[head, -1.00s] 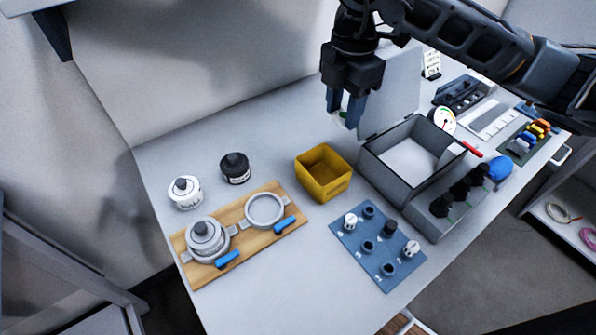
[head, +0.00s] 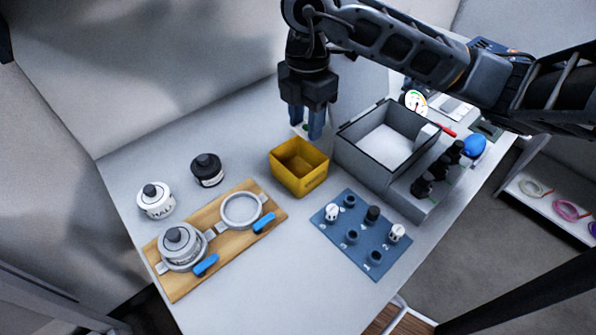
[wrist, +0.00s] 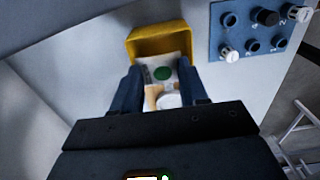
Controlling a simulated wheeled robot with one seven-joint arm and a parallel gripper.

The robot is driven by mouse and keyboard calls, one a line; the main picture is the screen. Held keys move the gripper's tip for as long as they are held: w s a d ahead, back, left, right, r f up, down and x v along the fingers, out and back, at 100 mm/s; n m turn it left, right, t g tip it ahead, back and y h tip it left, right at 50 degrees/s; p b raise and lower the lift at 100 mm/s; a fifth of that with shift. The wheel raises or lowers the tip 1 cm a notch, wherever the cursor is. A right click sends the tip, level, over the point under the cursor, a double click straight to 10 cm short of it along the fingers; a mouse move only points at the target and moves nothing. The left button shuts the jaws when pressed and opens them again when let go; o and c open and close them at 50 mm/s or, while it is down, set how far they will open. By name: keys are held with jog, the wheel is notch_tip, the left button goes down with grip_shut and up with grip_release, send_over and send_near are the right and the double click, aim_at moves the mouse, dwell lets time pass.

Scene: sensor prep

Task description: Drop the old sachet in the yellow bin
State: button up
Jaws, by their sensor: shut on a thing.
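My gripper (head: 307,126) is shut on the old sachet (wrist: 163,74), a pale packet with a green dot, seen between the fingers in the wrist view. In the head view the fingers hide most of the sachet. The yellow bin (head: 300,179) stands upright and open on the table. My gripper is above it, near its back edge. In the wrist view the bin (wrist: 153,34) lies just beyond the fingertips, and the sachet overlaps its opening. I cannot tell the exact height above the rim.
A grey open-lidded box (head: 362,168) stands right of the bin. A blue plate (head: 338,246) with several sockets lies in front. A wooden board (head: 205,270) with metal rings is at left, near a white jar (head: 156,203) and a black jar (head: 207,172).

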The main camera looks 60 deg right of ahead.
jog(key=o, duration=1.1)
jog(key=shift+r, duration=0.1)
notch_tip(320, 180, up, 8)
jog(key=shift+f, duration=0.15)
